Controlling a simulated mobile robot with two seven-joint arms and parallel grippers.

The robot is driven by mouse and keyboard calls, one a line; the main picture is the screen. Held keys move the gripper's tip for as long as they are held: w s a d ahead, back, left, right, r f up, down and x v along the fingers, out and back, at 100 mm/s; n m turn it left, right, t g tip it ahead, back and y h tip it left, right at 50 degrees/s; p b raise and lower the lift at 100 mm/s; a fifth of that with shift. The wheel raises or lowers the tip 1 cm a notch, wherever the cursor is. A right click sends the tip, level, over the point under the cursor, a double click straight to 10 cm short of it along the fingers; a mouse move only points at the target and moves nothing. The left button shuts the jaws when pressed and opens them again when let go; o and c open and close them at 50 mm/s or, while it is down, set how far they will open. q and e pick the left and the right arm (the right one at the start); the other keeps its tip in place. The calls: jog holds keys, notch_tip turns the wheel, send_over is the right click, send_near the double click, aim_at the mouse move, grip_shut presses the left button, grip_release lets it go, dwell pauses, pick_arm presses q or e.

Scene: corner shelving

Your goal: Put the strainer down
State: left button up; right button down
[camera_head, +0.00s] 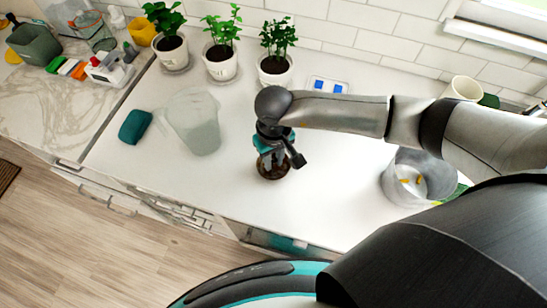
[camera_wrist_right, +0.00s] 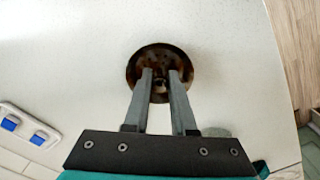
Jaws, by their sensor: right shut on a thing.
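The strainer (camera_head: 270,175) is a small round dark-brown piece below my right gripper (camera_head: 274,158), at the middle of the white counter. In the right wrist view the strainer (camera_wrist_right: 160,52) shows as a mottled brown disc, with the fingertips of my right gripper (camera_wrist_right: 160,75) over its middle. The right gripper is shut on the strainer and points down. The gripper hides part of the strainer in the head view. I cannot tell whether its underside touches the counter. My left gripper is not in view.
A translucent pitcher (camera_head: 198,125) and a teal sponge (camera_head: 135,126) are on the left. Potted plants (camera_head: 221,62) line the wall. A clear pot (camera_head: 397,178) stands right, under my arm. The counter's front edge is near; bare counter lies around the strainer.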

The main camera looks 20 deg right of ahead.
aim_at(274, 160)
jog(key=shift+f+b, duration=0.2)
jog(key=shift+b, duration=0.1)
jog(key=c, duration=0.7)
grip_release()
jog(key=shift+r, duration=0.1)
jog(key=shift+c, duration=0.2)
notch_tip(274, 160, up, 12)
jog(key=shift+r, duration=0.15)
